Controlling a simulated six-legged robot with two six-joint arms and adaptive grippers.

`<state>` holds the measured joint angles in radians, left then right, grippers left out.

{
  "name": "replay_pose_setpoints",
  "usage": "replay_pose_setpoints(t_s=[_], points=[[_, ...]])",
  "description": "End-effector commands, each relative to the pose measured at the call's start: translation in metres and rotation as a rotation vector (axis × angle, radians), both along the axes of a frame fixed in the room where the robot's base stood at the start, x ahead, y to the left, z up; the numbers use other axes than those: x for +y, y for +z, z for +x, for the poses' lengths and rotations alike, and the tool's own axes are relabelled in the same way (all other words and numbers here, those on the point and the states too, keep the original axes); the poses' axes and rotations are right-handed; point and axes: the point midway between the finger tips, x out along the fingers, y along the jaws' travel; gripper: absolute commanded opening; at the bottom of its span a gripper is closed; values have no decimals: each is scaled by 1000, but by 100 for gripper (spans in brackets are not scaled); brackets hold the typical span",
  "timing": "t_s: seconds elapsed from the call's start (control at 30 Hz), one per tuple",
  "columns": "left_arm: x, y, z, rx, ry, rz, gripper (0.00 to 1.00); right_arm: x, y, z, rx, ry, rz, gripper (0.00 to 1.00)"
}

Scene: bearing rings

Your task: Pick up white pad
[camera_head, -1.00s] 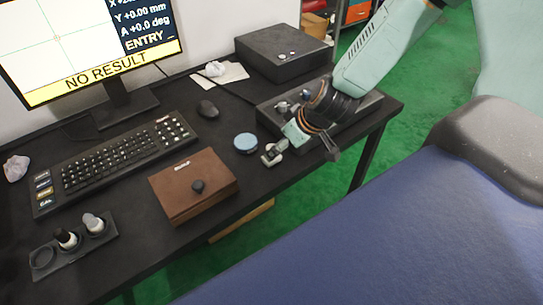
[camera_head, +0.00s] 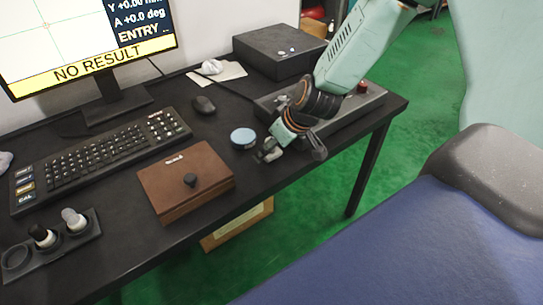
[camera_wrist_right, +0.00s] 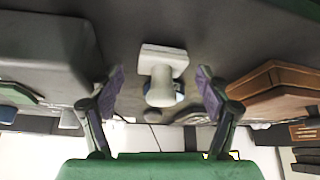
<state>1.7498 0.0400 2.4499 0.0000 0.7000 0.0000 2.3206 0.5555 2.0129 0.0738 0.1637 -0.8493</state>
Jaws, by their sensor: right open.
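A white pad (camera_wrist_right: 163,60) with a square block and a rounded stem shows in the right wrist view, in the gap between my fingers. My right gripper (camera_wrist_right: 157,88) is open, with a purple-grey finger pad on each side of it, and clear space shows on both sides. In the head view my right gripper (camera_head: 294,152) reaches down over the table near its front edge, beside a blue round disc (camera_head: 243,138). A small pale piece shows by the fingers there, mostly hidden by the gripper. My left gripper is not in view.
A black box (camera_head: 280,52), mouse (camera_head: 204,105), keyboard (camera_head: 100,160) and holder with bottles (camera_head: 82,238) share the table.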

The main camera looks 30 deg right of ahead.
Motion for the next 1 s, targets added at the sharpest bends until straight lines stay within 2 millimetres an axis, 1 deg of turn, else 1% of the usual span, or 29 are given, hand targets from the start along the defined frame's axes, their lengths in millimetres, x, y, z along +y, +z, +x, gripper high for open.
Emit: replay_pose_setpoints(t_s=[0.07,0.33,0.37,1.0], points=[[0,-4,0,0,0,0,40,0,-3,1,0,1,0,77],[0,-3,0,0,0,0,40,1,-2,2,0,1,0,77],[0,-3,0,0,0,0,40,1,-2,2,0,1,0,75],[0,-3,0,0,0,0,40,1,-2,1,0,0,0,21]])
